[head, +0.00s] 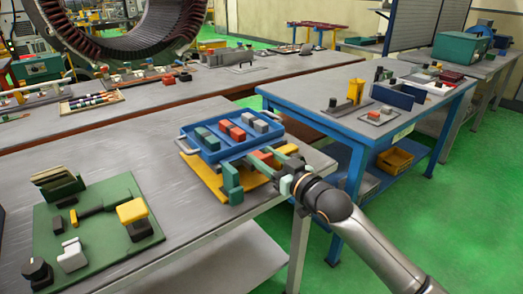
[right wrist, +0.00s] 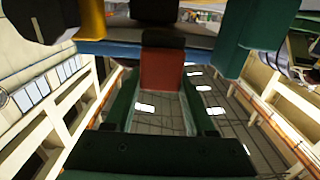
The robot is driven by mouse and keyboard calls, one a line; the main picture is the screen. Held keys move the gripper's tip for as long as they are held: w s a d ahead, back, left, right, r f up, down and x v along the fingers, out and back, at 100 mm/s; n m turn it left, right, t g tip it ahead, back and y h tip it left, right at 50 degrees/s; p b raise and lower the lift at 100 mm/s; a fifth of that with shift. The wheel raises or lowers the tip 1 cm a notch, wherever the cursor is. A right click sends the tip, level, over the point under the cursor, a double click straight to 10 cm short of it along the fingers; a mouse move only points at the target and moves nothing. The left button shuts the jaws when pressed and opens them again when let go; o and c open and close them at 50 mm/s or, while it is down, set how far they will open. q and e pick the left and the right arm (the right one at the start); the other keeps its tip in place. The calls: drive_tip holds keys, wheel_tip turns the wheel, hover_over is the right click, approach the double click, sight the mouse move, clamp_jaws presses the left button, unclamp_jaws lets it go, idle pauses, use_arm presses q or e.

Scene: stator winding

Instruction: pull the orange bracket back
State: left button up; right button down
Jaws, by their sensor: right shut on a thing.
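My right gripper (head: 258,160) reaches in from the lower right to the near right corner of the blue tray (head: 213,158). Its green fingers are shut on an orange-red piece, which I take to be the orange bracket (head: 262,155). In the right wrist view the bracket (right wrist: 162,70) sits between the fingers, with a dark part above it. Its far side is hidden. The tray holds green, red and grey blocks and rests on a yellow-orange base (head: 190,165). My left gripper is not in view.
Green blocks (head: 232,182) stand close to the fingers. A green board (head: 100,235) with several parts lies at the near left of the grey table. A blue table (head: 300,95) with parts stands behind my right arm. The tabletop between board and tray is clear.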

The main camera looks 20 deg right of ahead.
drive_tip(key=shift+s+d, duration=0.1)
drive_tip(key=shift+s, duration=0.3)
drive_tip(key=shift+f, duration=0.1)
drive_tip(key=shift+c, duration=1.2)
unclamp_jaws()
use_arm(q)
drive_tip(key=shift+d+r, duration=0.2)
use_arm(e)
drive_tip(key=shift+s+d, duration=0.2)
drive_tip(key=shift+s, duration=0.2)
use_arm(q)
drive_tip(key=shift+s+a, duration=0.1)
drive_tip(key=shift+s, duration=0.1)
use_arm(e)
drive_tip(key=v, duration=1.1)
drive_tip(key=shift+s, duration=0.3)
